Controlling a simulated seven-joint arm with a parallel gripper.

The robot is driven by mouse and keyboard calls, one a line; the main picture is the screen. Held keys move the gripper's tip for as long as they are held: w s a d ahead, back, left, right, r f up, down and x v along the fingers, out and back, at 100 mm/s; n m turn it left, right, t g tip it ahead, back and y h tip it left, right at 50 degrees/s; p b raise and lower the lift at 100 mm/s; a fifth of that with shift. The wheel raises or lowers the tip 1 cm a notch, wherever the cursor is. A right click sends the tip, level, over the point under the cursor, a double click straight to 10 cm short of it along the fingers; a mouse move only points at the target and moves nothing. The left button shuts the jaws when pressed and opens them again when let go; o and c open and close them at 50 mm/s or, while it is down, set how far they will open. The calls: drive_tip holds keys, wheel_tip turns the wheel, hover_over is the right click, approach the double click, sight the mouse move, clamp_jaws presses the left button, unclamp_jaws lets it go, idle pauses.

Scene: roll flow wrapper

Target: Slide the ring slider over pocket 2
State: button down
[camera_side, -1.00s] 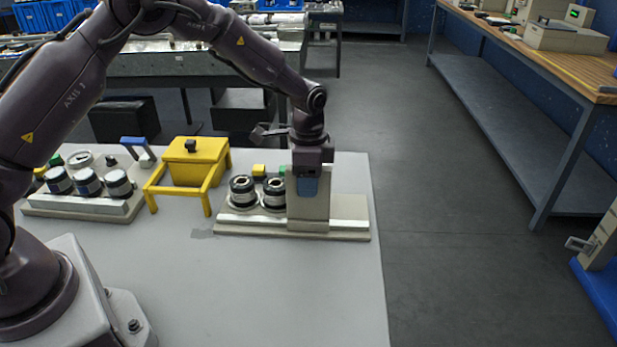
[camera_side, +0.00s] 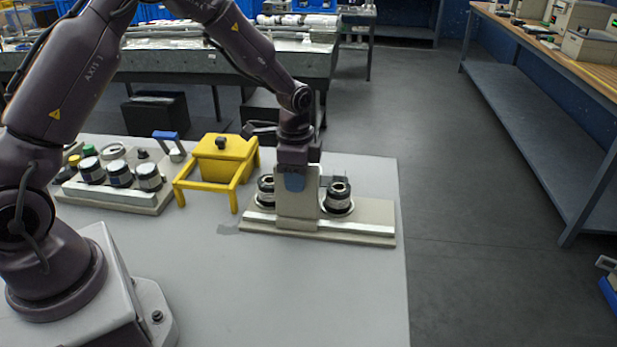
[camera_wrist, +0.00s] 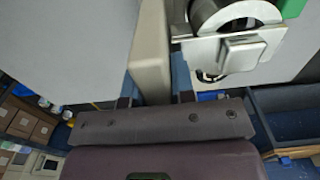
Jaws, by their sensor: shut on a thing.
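The ring slider, a beige upright plate (camera_side: 297,212), stands on the long beige base (camera_side: 360,233). My gripper (camera_side: 294,181) points down and its blue fingers are shut on the slider's upper part. In the wrist view, the plate (camera_wrist: 151,55) runs between the fingers. One dark roll (camera_side: 265,187) shows partly at the slider's left, and another dark roll (camera_side: 338,196) stands clear at its right. The slider is between these two in the picture and hides whatever is behind it, including any middle pocket. Pocket numbers cannot be read.
A yellow box (camera_side: 224,160) with a yellow frame stands left of the base. Further left is a beige unit (camera_side: 112,191) with several dark-and-silver rolls and a blue handle (camera_side: 166,135). The table front (camera_side: 300,290) is clear. The table's right edge is close to the base.

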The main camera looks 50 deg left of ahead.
drive_tip(key=c, duration=1)
unclamp_jaws()
drive_tip(key=shift+o, duration=0.2)
drive_tip(key=shift+r, duration=0.15)
wheel_tip(320, 180, up, 13)
